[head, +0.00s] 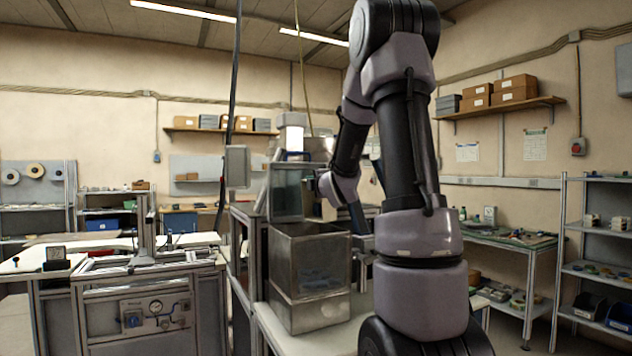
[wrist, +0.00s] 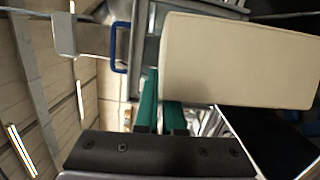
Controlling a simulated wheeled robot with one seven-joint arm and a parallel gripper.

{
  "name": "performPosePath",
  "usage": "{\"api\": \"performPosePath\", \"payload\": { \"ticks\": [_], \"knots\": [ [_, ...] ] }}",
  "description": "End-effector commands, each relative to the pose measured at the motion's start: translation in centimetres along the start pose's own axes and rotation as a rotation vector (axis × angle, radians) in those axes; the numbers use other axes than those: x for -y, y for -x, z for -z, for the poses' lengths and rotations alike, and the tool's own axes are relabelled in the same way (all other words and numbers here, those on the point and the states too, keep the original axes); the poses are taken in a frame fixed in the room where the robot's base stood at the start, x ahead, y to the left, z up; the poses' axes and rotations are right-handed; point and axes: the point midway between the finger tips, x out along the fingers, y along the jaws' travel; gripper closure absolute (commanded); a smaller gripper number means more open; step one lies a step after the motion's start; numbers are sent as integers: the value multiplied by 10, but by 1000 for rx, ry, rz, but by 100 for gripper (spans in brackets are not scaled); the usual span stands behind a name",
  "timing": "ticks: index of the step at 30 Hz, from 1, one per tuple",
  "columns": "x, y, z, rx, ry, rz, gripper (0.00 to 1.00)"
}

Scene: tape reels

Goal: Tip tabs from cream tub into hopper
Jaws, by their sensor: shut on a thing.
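The cream tub (wrist: 238,62) fills the upper right of the wrist view, its plain side toward the camera and its long axis slanted in the picture. My gripper (wrist: 160,98) has green fingers shut on the tub's edge. The tub's mouth and any tabs inside are hidden. In the head view, an open-topped metal box (head: 284,268), which looks like the hopper, stands on a pale stand, with bluish pieces faintly visible low in its front. My wrist is above and behind its right side. My arm hides most of the gripper and tub there.
A clear-fronted unit (head: 287,190) rises behind the box. A bench with a gauge panel (head: 157,314) stands left. A work table (head: 500,238) and a shelf rack (head: 590,268) with bins are at right. A blue handle (wrist: 121,47) shows near the tub in the wrist view.

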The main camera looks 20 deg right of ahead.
Motion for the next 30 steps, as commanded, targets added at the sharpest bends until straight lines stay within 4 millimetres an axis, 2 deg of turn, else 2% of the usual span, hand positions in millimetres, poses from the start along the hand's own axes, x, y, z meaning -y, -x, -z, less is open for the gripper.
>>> {"api": "performPosePath", "payload": {
  "ticks": [22,26,30],
  "knots": [
    [8,18,48,0,373,-134,100],
    [5,17,47,1,329,-121,100],
    [-1,18,47,-1,155,-59,100]
  ]
}}
